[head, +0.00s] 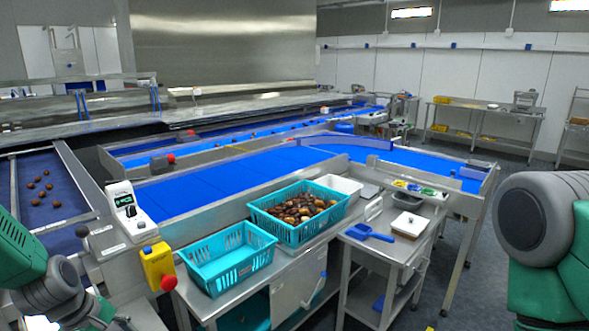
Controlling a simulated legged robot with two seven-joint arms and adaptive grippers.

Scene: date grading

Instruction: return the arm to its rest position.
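My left arm comes in at the lower left corner, with green links and grey joints. It is bent low beside the steel bench front, and its gripper does not show. My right arm stands at the right edge, with a large grey joint above a green link. Its gripper is out of the picture too. No gripper fingers show, so I cannot see whether either holds anything. A teal crate (262,223) full of brown dates (303,207) stands on the steel bench, and an empty teal crate (213,283) stands left of it.
A blue conveyor belt (190,194) runs behind the crates. A yellow box with a red button (158,264) stands at the bench's left end. A steel cart at the right holds a blue scoop (368,233) and a white-lidded tray (409,223). Floor is open between cart and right arm.

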